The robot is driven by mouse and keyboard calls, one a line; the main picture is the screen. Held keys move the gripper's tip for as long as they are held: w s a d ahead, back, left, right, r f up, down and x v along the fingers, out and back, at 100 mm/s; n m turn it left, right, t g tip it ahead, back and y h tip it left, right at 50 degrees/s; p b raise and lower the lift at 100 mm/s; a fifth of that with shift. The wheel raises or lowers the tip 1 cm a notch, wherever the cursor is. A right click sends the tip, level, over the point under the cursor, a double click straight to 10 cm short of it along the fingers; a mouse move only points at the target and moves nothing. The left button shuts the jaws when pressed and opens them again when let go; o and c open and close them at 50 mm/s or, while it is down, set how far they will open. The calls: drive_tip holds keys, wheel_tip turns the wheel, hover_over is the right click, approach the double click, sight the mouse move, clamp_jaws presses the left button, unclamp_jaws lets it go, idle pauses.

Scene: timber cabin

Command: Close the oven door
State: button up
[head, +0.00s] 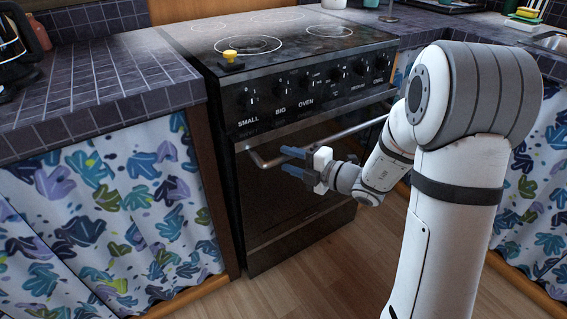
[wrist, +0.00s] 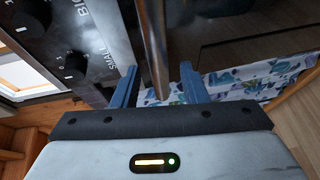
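The oven door (head: 285,215) is the dark front of the stove, below the knob panel. It stands upright and looks flush with the stove front; I cannot tell if a small gap remains. Its metal handle (head: 345,131) runs across the top of the door. My gripper (head: 288,162) is in front of the door near the left end of the handle, its blue fingers pointing at the door. In the wrist view, the handle (wrist: 154,50) lies between the two spread fingers of my gripper (wrist: 158,85), apart from both.
The stove top (head: 280,38) carries a small yellow-knobbed object (head: 231,60) at its front left. Tiled counters (head: 100,85) with patterned curtains (head: 120,215) flank the stove. The wooden floor (head: 310,285) in front of the door is clear.

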drive_tip(key=shift+x, duration=1.25)
clamp_jaws()
